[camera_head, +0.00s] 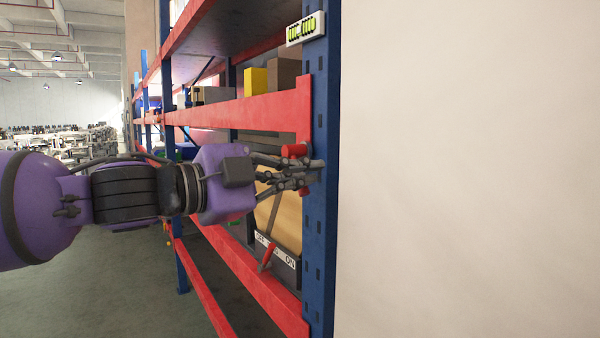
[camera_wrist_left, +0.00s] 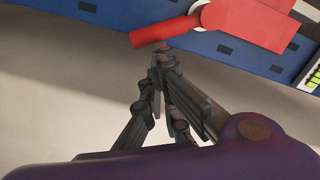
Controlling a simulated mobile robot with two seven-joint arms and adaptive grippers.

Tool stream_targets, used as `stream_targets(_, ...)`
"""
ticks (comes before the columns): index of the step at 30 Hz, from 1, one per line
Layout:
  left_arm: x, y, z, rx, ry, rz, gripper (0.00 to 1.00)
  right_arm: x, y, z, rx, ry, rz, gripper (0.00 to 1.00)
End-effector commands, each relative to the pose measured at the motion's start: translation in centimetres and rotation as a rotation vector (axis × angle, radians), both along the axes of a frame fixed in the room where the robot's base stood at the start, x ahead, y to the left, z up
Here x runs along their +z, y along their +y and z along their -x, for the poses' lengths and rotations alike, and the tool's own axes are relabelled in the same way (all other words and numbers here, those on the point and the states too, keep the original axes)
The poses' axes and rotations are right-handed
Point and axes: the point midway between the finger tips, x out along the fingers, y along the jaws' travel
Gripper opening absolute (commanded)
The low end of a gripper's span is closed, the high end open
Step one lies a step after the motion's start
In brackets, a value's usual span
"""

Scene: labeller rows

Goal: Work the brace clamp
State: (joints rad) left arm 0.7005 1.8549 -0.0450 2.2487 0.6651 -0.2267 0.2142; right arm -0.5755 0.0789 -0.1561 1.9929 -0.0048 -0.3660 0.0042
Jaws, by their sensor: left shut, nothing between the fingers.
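A red clamp handle (camera_head: 295,150) sits at the blue rack upright (camera_head: 321,230), by the end of a red beam. In the left wrist view the red handle (camera_wrist_left: 165,32) runs from a pale pivot (camera_wrist_left: 203,10) at the end of the red beam. My left gripper (camera_head: 312,168) is shut and empty, its fingertips at the upright just below the handle. In the left wrist view the fingertips (camera_wrist_left: 161,52) meet the handle's lower edge; I cannot tell whether they touch. The fingers hide part of the clamp. My right gripper is not in view.
A panel (camera_head: 276,251) marked OFF and ON, with a red lever (camera_head: 268,257), is lower in the rack. A yellow box (camera_head: 256,81) stands on a shelf above. A white label (camera_head: 305,29) is on the upright. A blank pale wall (camera_head: 470,170) fills the right.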

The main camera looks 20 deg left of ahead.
Motion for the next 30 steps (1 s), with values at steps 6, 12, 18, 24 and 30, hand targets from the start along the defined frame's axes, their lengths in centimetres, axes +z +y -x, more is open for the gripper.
stream_targets(6, -0.3, 0.1, -0.1, 0.0, -0.022, -0.029, 0.0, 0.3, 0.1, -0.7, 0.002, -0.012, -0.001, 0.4)
stream_targets(12, -0.7, 0.2, -0.2, 0.001, -0.046, -0.061, 0.0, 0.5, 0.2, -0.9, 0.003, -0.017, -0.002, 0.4)
stream_targets(18, -1.2, 0.5, -0.4, 0.001, -0.094, -0.123, 0.0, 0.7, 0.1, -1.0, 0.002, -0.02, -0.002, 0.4)
stream_targets(24, -2.0, 1.0, -0.7, 0.002, -0.165, -0.213, 0.0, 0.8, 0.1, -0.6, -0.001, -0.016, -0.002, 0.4)
stream_targets(30, -2.6, 1.4, -1.1, 0.002, -0.195, -0.251, 0.0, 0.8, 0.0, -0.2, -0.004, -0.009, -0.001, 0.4)
